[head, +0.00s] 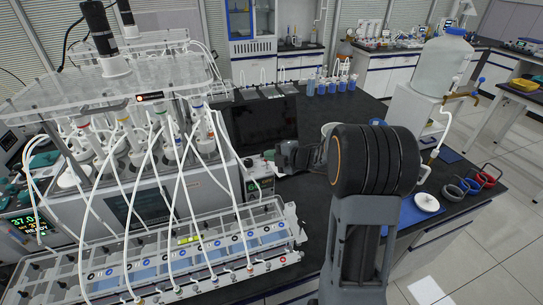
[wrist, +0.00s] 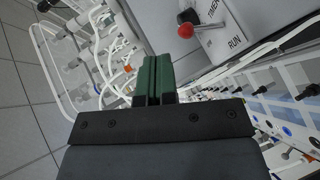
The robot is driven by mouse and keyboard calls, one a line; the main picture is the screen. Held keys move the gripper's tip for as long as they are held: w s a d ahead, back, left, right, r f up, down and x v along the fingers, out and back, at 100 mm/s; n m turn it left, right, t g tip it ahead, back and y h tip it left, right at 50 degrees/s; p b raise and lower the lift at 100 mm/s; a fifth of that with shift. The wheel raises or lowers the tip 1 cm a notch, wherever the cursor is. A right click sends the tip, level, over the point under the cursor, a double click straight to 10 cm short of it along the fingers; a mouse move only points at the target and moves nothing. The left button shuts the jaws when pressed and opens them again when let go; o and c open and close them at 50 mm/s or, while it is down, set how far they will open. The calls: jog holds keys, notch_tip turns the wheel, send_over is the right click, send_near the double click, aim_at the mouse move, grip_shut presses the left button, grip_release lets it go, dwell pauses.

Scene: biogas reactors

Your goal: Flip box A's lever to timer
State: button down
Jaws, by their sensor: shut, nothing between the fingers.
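In the wrist view a lever with a red ball knob (wrist: 186,31) sticks out of a light grey box (wrist: 258,17). I cannot tell which word the lever is set to. My gripper (wrist: 158,60) has green fingers, shut and empty, apart from the knob and to its lower left in that view. In the head view my gripper (head: 284,157) is just right of a small box (head: 260,180) with a red knob on it.
A reactor rack with bottles and white tubes (head: 120,140) stands left of the small box. A long clear-lidded tray (head: 160,262) lies in front. A dark screen (head: 262,122) stands behind. Dark bench top (head: 305,205) is bare right of the box.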

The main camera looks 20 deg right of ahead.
jog(key=s+d+r, duration=0.5)
jog(key=s+r, duration=0.1)
jog(key=r, duration=0.4)
jog(key=shift+s+d+p, duration=0.15)
jog(key=shift+s+p, duration=0.05)
jog(key=shift+p, duration=0.25)
dwell(0.5)
